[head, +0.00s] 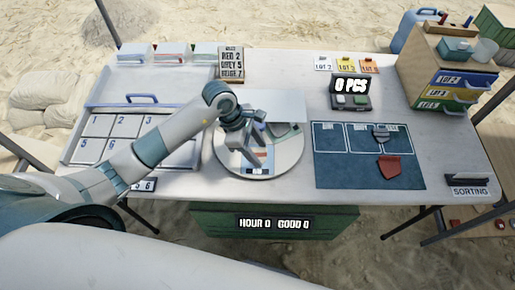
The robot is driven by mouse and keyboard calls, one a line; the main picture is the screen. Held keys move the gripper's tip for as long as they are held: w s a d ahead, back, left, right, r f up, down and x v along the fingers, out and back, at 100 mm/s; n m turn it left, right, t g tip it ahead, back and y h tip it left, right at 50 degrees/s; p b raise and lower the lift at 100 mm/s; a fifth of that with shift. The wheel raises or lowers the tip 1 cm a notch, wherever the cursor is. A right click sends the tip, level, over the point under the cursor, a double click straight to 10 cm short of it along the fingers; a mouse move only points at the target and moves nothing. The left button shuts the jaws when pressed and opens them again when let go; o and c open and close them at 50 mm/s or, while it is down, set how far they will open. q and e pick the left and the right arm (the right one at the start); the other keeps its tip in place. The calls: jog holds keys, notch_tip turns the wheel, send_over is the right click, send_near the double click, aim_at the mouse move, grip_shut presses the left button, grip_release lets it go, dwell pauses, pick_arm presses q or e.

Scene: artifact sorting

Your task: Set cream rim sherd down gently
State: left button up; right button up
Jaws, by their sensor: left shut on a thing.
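My left gripper (246,148) reaches in from the left over the left part of a round pale turntable (290,164). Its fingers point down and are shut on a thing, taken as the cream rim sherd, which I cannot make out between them. A colour scale card (262,160) lies on the turntable beside the fingers. I cannot tell how far the fingertips are above the surface. My right gripper is not in view.
A blue mat (335,170) at the right bears a grey sherd (381,131) and a red sherd (390,167). A numbered tray (82,158) lies at the left. A drawer cabinet (445,75) stands at the back right. The table's front right is mostly clear.

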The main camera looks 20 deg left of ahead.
pick_arm(q)
jog(key=shift+f, duration=0.15)
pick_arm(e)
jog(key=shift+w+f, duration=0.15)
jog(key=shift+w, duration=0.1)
pick_arm(q)
jog(key=o, duration=0.8)
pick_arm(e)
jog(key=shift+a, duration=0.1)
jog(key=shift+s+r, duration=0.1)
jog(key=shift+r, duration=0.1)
pick_arm(q)
jog(key=shift+a+r, duration=0.25)
jog(key=shift+r, duration=0.35)
jog(key=shift+b+v, duration=0.6)
jog(key=shift+v, duration=0.55)
jog(key=shift+b+v, duration=1.15)
jog(key=shift+v, duration=3.2)
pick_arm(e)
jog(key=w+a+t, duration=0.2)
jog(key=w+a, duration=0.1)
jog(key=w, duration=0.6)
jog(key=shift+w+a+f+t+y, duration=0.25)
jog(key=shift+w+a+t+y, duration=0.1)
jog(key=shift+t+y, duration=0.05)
pick_arm(q)
jog(key=shift+s+d, duration=0.1)
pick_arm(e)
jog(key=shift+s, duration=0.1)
